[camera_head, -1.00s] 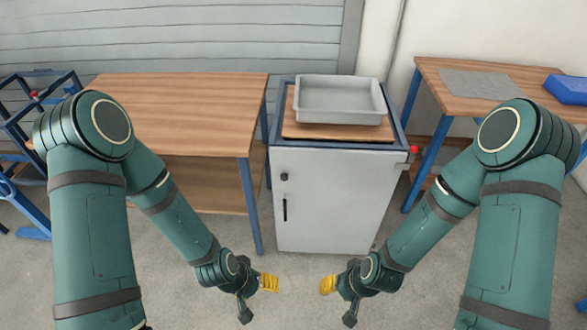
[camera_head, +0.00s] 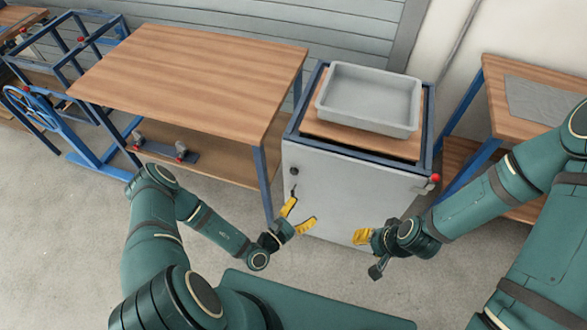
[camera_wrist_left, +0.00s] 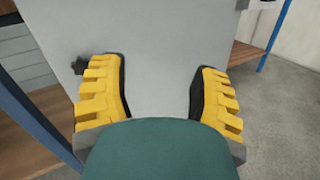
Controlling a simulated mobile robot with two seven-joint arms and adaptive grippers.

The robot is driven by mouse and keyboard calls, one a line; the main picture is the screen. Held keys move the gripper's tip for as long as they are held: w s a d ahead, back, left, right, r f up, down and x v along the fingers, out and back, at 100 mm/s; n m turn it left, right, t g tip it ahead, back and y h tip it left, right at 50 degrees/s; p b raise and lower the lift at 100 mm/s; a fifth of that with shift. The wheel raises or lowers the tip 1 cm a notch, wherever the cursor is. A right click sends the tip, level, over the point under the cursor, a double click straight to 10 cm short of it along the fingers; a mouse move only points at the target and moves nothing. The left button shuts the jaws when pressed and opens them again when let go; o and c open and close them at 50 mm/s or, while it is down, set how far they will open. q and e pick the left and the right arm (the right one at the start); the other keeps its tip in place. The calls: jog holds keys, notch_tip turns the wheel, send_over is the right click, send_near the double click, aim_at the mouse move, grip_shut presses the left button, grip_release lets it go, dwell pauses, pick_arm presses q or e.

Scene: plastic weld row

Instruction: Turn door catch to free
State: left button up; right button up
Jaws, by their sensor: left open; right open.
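The door catch (camera_head: 294,171) is a small dark knob near the upper left of the grey cabinet door (camera_head: 340,197). It also shows in the left wrist view (camera_wrist_left: 79,66), left of my fingers. A dark handle (camera_head: 293,191) is below it, partly hidden behind my left gripper. My left gripper (camera_head: 301,215) is open and empty, in front of the door and a little below the catch, apart from it. In the left wrist view its yellow fingers (camera_wrist_left: 158,95) are spread with the plain door between them. My right gripper (camera_head: 362,236) is open and empty, further right.
A grey tray (camera_head: 368,125) stands on the cabinet's wooden top. A red knob (camera_head: 435,178) is at the cabinet's right side. A wooden workbench (camera_head: 190,75) stands close on the left, another bench (camera_head: 500,90) on the right. The floor in front is free.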

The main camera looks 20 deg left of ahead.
aim_at(293, 173)
pick_arm(q)
jog(key=a+f+n+t+y, duration=0.25)
jog(key=a+n+y, duration=0.25)
jog(key=a+y, duration=0.35)
jog(key=shift+g, duration=0.45)
jog(key=w, duration=0.4)
jog(key=w+d, duration=0.1)
jog(key=w, duration=0.4)
jog(key=w+b, duration=0.1)
jog(key=w, duration=0.4)
jog(key=shift+w+d+f, duration=0.15)
jog(key=shift+w+f, duration=0.1)
jog(key=shift+c, duration=0.4)
grip_shut()
